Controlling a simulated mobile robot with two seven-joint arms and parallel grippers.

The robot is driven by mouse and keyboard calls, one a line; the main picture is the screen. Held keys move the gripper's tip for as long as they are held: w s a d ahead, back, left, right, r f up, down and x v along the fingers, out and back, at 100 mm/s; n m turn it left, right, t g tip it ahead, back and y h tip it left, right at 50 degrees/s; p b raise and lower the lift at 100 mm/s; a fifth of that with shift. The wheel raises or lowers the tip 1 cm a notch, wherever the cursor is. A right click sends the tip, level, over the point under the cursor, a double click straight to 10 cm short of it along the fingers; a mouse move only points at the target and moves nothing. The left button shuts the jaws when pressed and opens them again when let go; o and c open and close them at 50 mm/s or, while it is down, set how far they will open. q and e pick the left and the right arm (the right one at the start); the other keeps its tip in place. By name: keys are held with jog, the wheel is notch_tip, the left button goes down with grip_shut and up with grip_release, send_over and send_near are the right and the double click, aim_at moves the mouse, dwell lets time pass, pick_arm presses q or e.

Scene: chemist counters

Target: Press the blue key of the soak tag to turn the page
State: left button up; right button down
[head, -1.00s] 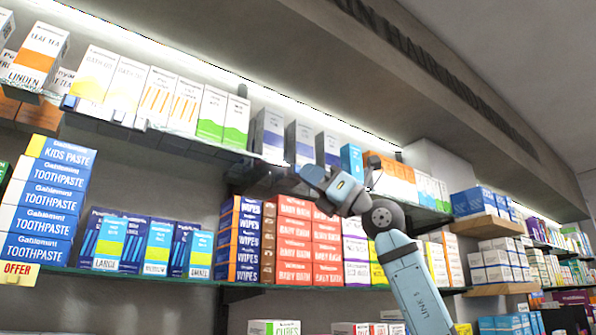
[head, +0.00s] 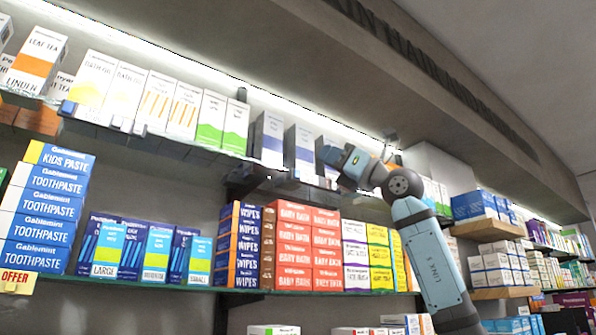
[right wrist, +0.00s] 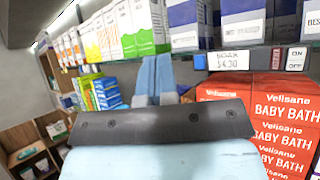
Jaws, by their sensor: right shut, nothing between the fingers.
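The soak tag (right wrist: 232,60) is a white label reading "SOAK" with a price, on the dark shelf edge in the right wrist view. A small blue key (right wrist: 200,62) sits at its left end. My right gripper (right wrist: 156,62) is shut and empty, its pale blue fingers to the left of the blue key and apart from it in the picture. In the head view my right gripper (head: 326,154) is by the upper shelf, in front of the boxes; its fingertips are hard to make out. The tag is too small to read there. My left gripper is not in view.
White and blue boxes (right wrist: 243,22) stand on the shelf above the tag. Red baby bath boxes (right wrist: 285,115) are stacked below. An on/off tag (right wrist: 296,58) sits farther right on the shelf edge. Green and white boxes (head: 235,127) stand left of the gripper.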

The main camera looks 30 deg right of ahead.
aim_at(296, 174)
jog(key=w+p, duration=0.3)
jog(key=w, duration=0.3)
jog(key=shift+w+a, duration=0.25)
jog(key=shift+w, duration=0.15)
dwell(0.9)
dwell(0.8)
jog(key=shift+w+p, duration=0.4)
jog(key=shift+w, duration=0.05)
